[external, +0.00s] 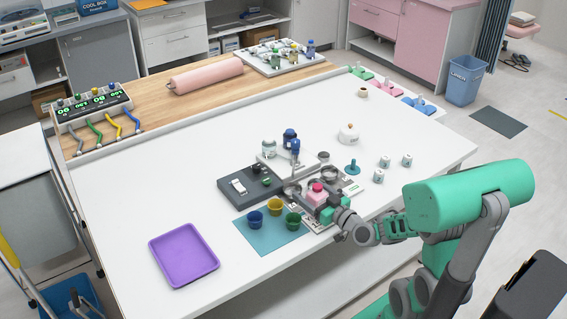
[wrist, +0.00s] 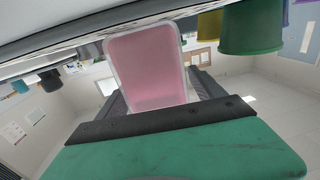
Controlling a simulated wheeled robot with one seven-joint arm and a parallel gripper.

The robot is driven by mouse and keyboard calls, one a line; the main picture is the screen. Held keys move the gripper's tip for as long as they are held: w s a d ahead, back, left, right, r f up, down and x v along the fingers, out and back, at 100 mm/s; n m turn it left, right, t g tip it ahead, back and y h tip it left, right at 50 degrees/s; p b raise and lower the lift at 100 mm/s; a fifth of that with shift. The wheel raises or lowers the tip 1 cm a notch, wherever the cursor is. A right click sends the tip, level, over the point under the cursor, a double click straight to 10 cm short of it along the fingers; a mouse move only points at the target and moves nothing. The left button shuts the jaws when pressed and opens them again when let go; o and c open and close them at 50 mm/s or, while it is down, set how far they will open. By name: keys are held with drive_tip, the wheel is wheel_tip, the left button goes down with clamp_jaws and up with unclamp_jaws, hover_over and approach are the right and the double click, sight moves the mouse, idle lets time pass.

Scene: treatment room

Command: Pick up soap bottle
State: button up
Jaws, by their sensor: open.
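The soap bottle (external: 316,196), with pink contents and a red top, stands near the front edge of the white table, among the grey equipment. In the wrist view the bottle (wrist: 146,68) is a clear, rounded block filled with pink, large and close. My gripper (external: 326,208) is low at the bottle's near side. In the wrist view its dark fingers (wrist: 162,88) show on either side of the bottle's lower part in the picture. The gripper is open. Whether either finger touches the bottle cannot be told, and the fingertips are partly hidden behind it.
Blue, yellow and green cups (external: 292,221) stand on a teal mat (external: 265,240) left of my gripper. A purple tray (external: 184,254) lies farther left. The table's right rear is mostly clear.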

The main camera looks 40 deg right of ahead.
clamp_jaws()
idle(0.8)
